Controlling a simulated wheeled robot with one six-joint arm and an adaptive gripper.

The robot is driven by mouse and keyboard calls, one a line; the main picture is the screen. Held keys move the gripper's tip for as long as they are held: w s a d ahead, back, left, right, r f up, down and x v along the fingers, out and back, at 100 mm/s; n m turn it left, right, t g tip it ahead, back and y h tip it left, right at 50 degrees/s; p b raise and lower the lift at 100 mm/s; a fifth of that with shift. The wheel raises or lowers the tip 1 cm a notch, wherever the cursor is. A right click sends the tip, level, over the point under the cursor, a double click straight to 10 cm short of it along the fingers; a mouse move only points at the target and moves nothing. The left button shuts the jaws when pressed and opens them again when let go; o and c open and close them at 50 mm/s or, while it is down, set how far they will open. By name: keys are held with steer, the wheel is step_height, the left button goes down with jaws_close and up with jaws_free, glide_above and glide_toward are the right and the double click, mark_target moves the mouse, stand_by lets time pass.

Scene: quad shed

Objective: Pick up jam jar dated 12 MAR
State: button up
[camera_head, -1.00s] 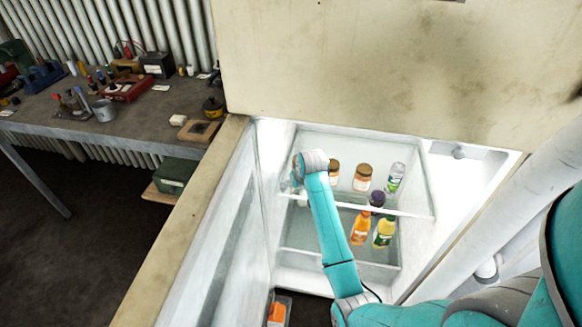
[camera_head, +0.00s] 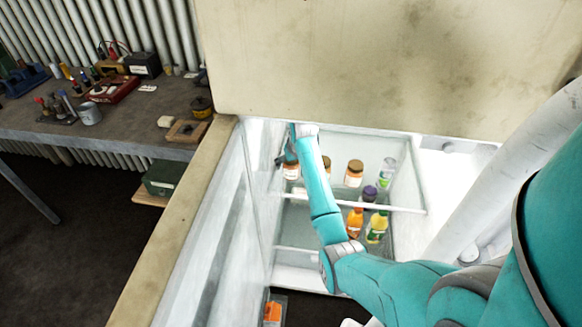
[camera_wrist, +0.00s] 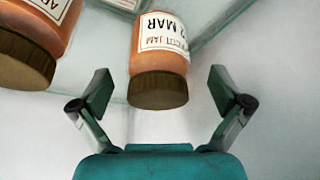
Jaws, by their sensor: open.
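An apricot jam jar (camera_wrist: 159,50) with a brown lid and a white label reading "2 MAR", its first part cut off by the curve, is ahead of my gripper in the wrist view. My gripper (camera_wrist: 156,92) is open and empty, its fingers apart on either side of the jar's lid end; contact does not show. In the head view my gripper (camera_head: 285,160) is at the left of the fridge's upper shelf, by the leftmost jar (camera_head: 291,172), which seems to be this one. A second jar (camera_wrist: 35,45), its date not readable, is close on the left.
On the upper shelf (camera_head: 400,206) stand another brown-lidded jar (camera_head: 354,172) and a clear bottle (camera_head: 387,173). Below are an orange bottle (camera_head: 355,222) and a yellow-green bottle (camera_head: 377,228). The fridge's left wall (camera_head: 262,165) is close to my gripper. A cluttered workbench (camera_head: 150,120) stands outside.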

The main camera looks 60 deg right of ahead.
mark_target(291, 168)
steer(key=shift+s+x, duration=0.2)
steer(key=shift+x, duration=2.15)
steer(key=c, duration=1.6)
